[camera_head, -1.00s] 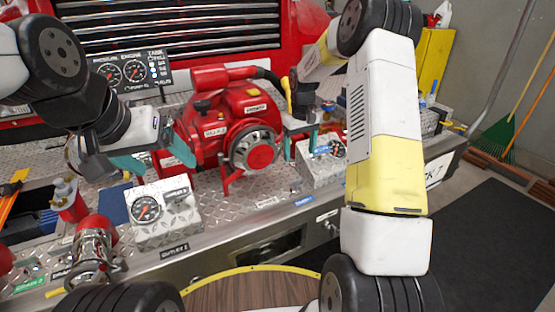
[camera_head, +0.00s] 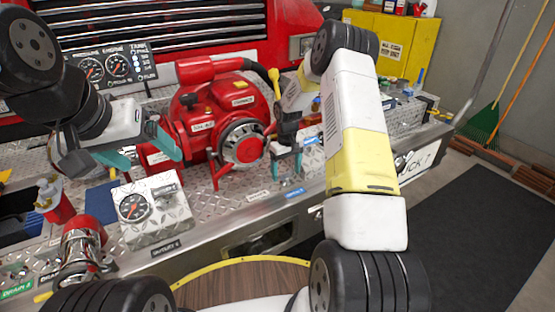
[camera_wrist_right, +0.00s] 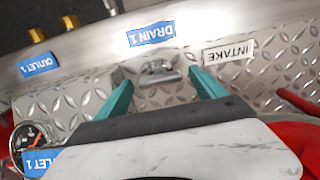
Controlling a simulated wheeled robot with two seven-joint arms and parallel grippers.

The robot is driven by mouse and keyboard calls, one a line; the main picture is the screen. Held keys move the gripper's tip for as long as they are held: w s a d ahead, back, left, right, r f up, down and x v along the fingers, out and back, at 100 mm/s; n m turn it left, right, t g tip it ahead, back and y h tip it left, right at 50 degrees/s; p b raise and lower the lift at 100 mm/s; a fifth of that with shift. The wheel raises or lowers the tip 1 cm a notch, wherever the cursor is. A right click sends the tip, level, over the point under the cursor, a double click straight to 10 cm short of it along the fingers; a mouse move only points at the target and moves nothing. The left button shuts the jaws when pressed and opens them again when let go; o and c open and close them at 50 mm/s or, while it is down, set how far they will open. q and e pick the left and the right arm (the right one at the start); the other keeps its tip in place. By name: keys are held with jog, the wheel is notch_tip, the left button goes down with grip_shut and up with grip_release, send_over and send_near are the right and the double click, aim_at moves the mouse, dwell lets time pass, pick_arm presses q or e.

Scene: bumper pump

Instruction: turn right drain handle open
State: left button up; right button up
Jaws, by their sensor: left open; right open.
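The right drain handle (camera_wrist_right: 158,70) is a small metal piece on the deck, beside the blue DRAIN 1 label (camera_wrist_right: 151,34) in the right wrist view. My right gripper (camera_wrist_right: 163,95) is open, its teal fingers on either side of the handle in that view; I cannot tell if they touch it. In the head view the right gripper (camera_head: 285,166) is low in front of the red pump (camera_head: 215,118), above the blue label (camera_head: 294,193), and the handle is hard to make out. My left gripper (camera_head: 142,152) is open and empty, left of the pump.
A white INTAKE label (camera_wrist_right: 228,52) lies beside the handle. A gauge (camera_wrist_right: 29,143) and OUTLET 1 labels are at the left of the wrist view. The left gauge box (camera_head: 168,222) stands on the diamond-plate deck. A yellow-tipped lever (camera_head: 274,76) rises by the right wrist.

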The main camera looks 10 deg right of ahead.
jog(key=c, duration=1.4)
jog(key=shift+o, duration=0.2)
jog(key=shift+n, duration=0.3)
jog(key=n, duration=0.3)
jog(key=shift+n, duration=0.3)
jog(key=n, duration=0.4)
jog(key=shift+n, duration=0.3)
jog(key=n, duration=0.4)
jog(key=shift+n, duration=2.5)
